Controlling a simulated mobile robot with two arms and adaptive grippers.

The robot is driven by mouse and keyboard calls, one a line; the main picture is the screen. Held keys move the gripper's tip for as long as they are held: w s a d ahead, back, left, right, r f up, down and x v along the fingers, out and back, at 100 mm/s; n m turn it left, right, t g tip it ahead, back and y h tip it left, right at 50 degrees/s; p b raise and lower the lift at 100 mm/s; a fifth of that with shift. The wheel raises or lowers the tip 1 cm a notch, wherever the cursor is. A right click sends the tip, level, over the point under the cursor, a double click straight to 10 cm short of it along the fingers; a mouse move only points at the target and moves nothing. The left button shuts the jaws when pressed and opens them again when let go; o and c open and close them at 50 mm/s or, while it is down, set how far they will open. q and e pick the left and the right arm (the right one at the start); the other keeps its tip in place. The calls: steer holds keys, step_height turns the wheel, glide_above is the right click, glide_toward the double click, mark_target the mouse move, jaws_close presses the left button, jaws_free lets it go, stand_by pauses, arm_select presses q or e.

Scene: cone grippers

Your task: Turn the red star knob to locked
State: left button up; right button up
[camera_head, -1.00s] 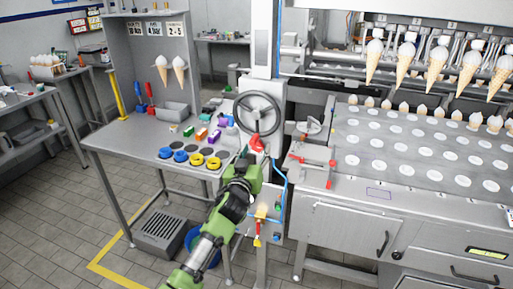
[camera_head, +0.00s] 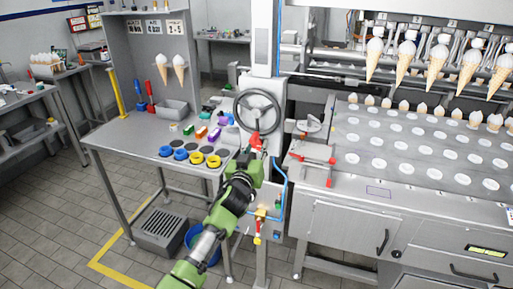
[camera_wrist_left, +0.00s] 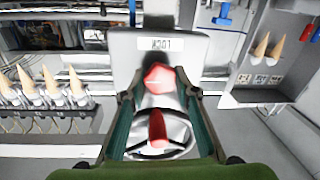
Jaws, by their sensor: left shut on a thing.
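The red star knob (camera_head: 255,138) sits below the dark handwheel, on the front of the grey column in the head view. It also shows in the left wrist view (camera_wrist_left: 158,78), near a white label (camera_wrist_left: 161,44) with upside-down lettering that seems to read LOCK. My left gripper (camera_head: 256,150) is at the knob, its wrist coming up from below. In the left wrist view its two fingers (camera_wrist_left: 159,95) stand on either side of the knob, shut on it. The knob's exact turn angle is hard to tell. My right gripper is not in view.
The dark handwheel (camera_head: 259,112) is just above the knob. A red-handled clamp (camera_head: 312,160) is to the right. A blue hose (camera_head: 284,178) and small valves (camera_head: 260,212) hang below right. The workbench (camera_head: 125,137) with coloured rings is to the left.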

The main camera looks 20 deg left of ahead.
arm_select(q)
steer(key=shift+m, duration=0.3)
steer(key=m+b, duration=0.1)
steer(key=m, duration=0.2)
steer(key=shift+f+b, duration=0.15)
steer(key=shift+b, duration=0.2)
steer(key=m+b, duration=0.1)
steer(key=m, duration=0.3)
steer(key=shift+m+t, duration=0.4)
steer(key=m+h, duration=0.1)
steer(key=m, duration=0.3)
steer(key=shift+m+b, duration=0.3)
steer(key=shift+m, duration=0.1)
steer(key=m, duration=0.5)
steer(key=shift+a+h, duration=0.1)
steer(key=shift+h, duration=0.2)
steer(key=shift+m, duration=0.4)
